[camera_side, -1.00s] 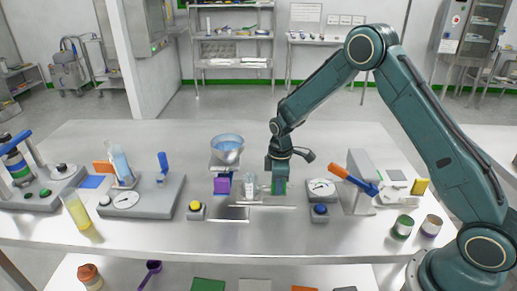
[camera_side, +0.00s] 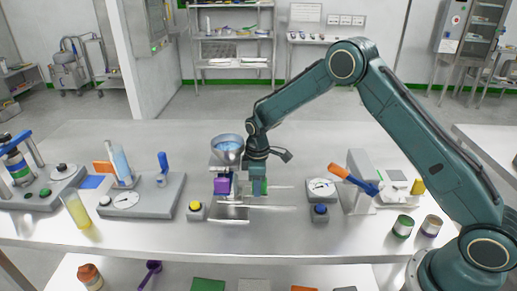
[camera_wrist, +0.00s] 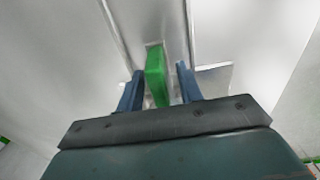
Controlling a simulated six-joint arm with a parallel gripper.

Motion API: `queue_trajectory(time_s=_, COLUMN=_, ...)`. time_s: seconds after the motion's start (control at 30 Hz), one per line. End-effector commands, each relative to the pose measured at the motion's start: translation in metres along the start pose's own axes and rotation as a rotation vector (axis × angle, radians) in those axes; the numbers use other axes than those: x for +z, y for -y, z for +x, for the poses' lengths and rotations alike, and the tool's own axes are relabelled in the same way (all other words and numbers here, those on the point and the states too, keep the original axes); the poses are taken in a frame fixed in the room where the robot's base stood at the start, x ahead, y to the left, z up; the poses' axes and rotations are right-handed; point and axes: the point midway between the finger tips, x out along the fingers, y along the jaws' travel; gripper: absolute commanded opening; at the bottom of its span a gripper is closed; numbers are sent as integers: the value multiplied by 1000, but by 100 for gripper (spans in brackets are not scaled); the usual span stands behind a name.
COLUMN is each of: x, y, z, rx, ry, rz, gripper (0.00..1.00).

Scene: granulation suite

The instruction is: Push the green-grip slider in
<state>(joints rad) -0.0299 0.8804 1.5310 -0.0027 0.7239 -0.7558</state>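The green-grip slider's green grip (camera_side: 265,187) is at the middle of the bench, right of a purple grip (camera_side: 222,186) and below a steel bowl of blue material (camera_side: 228,147). Thin metal rails or plates (camera_side: 270,208) run sideways beside it. My gripper (camera_side: 257,184) points down at the green grip. Part of the grip is hidden by the fingers.
A grey board with a blue handle (camera_side: 145,197) is left. The back of the bench is clear.

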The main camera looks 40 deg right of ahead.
Motion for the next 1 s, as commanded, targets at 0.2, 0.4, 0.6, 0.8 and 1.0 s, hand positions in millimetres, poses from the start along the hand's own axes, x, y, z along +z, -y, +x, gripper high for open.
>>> queue_trajectory(time_s=0.2, x=2, y=0, z=0, rx=-2, ry=4, rz=1, gripper=36)
queue_trajectory(time_s=0.4, x=8, y=0, z=0, rx=-2, ry=4, rz=2, gripper=36)
queue_trajectory(time_s=0.6, x=25, y=-1, z=0, rx=-3, ry=6, rz=5, gripper=36)
queue_trajectory(time_s=0.8, x=51, y=-1, z=0, rx=-3, ry=6, rz=5, gripper=36)
queue_trajectory(time_s=1.0, x=79, y=0, z=0, rx=-4, ry=7, rz=5, gripper=36)
